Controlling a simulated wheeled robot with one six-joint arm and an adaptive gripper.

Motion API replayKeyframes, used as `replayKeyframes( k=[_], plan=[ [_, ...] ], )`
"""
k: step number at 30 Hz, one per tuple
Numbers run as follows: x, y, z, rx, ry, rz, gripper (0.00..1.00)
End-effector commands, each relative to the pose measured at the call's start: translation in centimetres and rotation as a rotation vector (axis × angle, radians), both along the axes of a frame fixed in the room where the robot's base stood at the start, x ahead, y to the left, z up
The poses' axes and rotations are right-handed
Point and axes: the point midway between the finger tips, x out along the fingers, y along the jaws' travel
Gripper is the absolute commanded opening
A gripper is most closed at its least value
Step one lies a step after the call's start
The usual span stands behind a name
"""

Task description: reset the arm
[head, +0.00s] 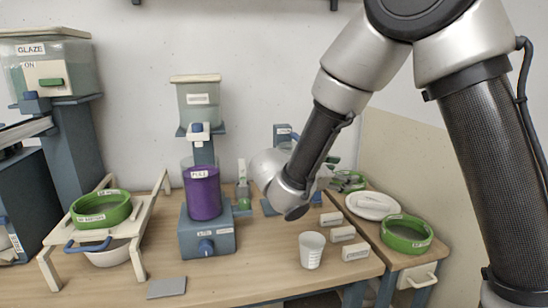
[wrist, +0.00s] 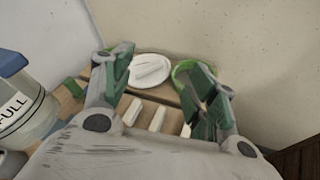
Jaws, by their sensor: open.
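My gripper (wrist: 161,66) is open in the wrist view, its two green-padded fingers spread apart with nothing between them. In the head view my arm reaches in from the upper right. Its wrist hangs over the right part of the workbench (head: 270,275), and the fingers are mostly hidden behind the wrist. A white plate (head: 373,205) with a pale bar on it lies beyond the gripper, and it also shows between the fingers in the wrist view (wrist: 148,72). A green ring-shaped sieve (head: 407,234) sits to the right of the plate.
A clear cup (head: 311,250) and several white labelled blocks (head: 342,233) stand below my wrist. Left are a dispenser with a purple container (head: 202,192), a green sieve (head: 101,209) on a wooden stand, and a GLAZE tank (head: 45,70). A wall rises behind the bench.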

Motion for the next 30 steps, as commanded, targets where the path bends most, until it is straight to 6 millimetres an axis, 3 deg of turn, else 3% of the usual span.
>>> replayKeyframes(
  k=[1, 3, 6, 9, 11, 15, 18, 24, 30],
  plan=[
    [-1.1, -4.0, 1.7, 0.092, -0.019, -0.116, 0.58],
    [-3.6, -9.2, 3.1, 0.235, -0.042, -0.287, 0.58],
    [-8.1, -15.0, 4.3, 0.451, -0.090, -0.516, 0.58],
    [-13.1, -18.9, 4.7, 0.681, -0.158, -0.726, 0.58],
    [-16.0, -20.3, 4.7, 0.824, -0.208, -0.841, 0.58],
    [-21.8, -21.4, 4.7, 1.165, -0.349, -1.064, 0.58],
    [-24.6, -20.9, 4.8, 1.379, -0.452, -1.172, 0.58],
    [-27.0, -19.4, 5.2, 1.650, -0.589, -1.269, 0.58],
    [-27.3, -19.0, 5.4, 1.706, -0.616, -1.284, 0.58]
  ],
)
